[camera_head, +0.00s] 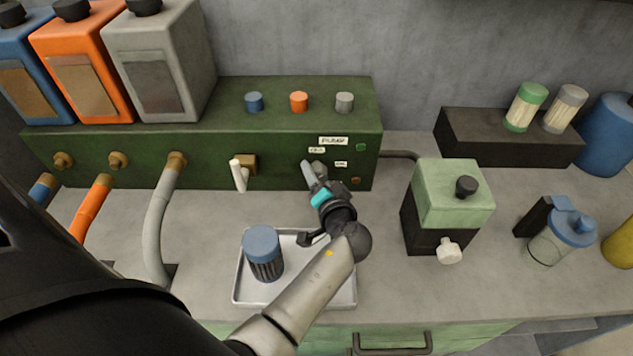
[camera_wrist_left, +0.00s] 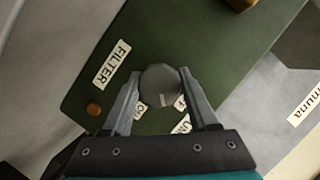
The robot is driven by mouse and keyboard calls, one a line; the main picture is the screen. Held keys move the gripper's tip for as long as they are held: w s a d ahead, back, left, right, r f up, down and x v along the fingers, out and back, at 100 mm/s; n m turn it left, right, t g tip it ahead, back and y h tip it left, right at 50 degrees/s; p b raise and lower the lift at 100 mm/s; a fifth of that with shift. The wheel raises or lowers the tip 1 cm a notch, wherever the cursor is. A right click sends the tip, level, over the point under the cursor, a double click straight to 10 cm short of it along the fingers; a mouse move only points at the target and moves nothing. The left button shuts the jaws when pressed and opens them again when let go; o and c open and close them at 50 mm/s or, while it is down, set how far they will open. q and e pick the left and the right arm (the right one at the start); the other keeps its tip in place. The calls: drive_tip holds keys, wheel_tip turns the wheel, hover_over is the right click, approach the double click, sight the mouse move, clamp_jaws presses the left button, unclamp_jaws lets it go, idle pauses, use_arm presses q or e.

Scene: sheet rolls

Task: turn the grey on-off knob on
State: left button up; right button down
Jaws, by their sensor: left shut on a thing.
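The grey on-off knob (camera_wrist_left: 160,85) sits on the front of the dark green panel box (camera_head: 290,165). My left gripper (camera_head: 315,172) reaches the panel front, and in the left wrist view its fingers (camera_wrist_left: 160,83) are shut on the knob, one on each side. In the head view the gripper covers most of the knob. My right gripper is not in view.
A white lever valve (camera_head: 239,175) is left of my gripper. A tray (camera_head: 340,295) with a blue-capped jar (camera_head: 262,253) lies under my left arm. A green-and-black box (camera_head: 455,195) stands to the right. Grey, orange and blue caps line the panel top.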

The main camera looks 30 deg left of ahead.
use_arm(q)
drive_tip(key=m+y+b, duration=0.2)
drive_tip(key=m+b, duration=0.1)
drive_tip(key=m, duration=0.1)
drive_tip(key=shift+w+f, duration=0.1)
drive_tip(key=shift+m+t+y+b, duration=0.35)
drive_tip(key=shift+m+b, duration=0.25)
drive_tip(key=shift+m, duration=0.5)
drive_tip(key=shift+m+t+y+b, duration=0.25)
drive_tip(key=shift+m+y+b, duration=0.3)
drive_tip(key=shift+m, duration=0.55)
drive_tip(key=shift+r, duration=0.2)
drive_tip(key=o, duration=1.4)
drive_tip(key=shift+c, duration=0.2)
drive_tip(key=shift+f, duration=0.1)
